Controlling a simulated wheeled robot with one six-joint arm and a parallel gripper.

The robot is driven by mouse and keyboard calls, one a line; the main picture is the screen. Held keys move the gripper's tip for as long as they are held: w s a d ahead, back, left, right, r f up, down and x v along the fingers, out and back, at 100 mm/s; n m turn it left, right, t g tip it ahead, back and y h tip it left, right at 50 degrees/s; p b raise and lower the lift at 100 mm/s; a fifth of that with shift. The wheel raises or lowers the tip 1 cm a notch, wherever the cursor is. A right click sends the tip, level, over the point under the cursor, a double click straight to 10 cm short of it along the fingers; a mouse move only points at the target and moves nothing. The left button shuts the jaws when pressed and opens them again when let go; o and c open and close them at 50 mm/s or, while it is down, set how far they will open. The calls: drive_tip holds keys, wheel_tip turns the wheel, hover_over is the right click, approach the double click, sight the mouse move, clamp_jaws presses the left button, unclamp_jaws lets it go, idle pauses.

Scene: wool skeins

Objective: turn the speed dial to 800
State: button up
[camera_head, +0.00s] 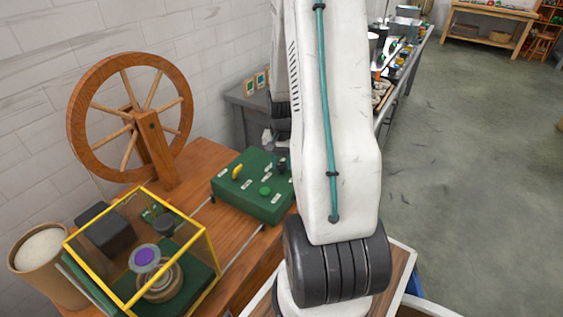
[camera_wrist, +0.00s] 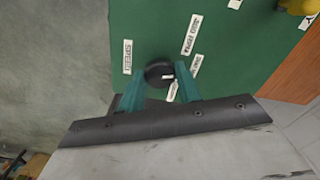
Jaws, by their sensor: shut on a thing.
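The speed dial (camera_wrist: 158,70) is a small round black knob on the green control box (camera_wrist: 220,60), with a white mark on its right side. A white SPEED label (camera_wrist: 127,57) lies to its left in the wrist view. Several small number labels (camera_wrist: 192,35) lie to its upper right and right, too small to read surely. My gripper (camera_wrist: 160,79) is shut on the dial, with one teal finger on each side. In the head view the control box (camera_head: 245,198) stands on the wooden bench, and my arm hides part of its right side.
A wooden spinning wheel (camera_head: 78,125) stands behind. Open floor (camera_head: 455,150) lies to the right.

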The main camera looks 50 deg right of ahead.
sight(282, 165)
drive_tip(key=shift+m, duration=1.5)
drive_tip(key=o, duration=1)
wheel_tip(282, 165, up, 8)
drive_tip(key=shift+f, duration=0.1)
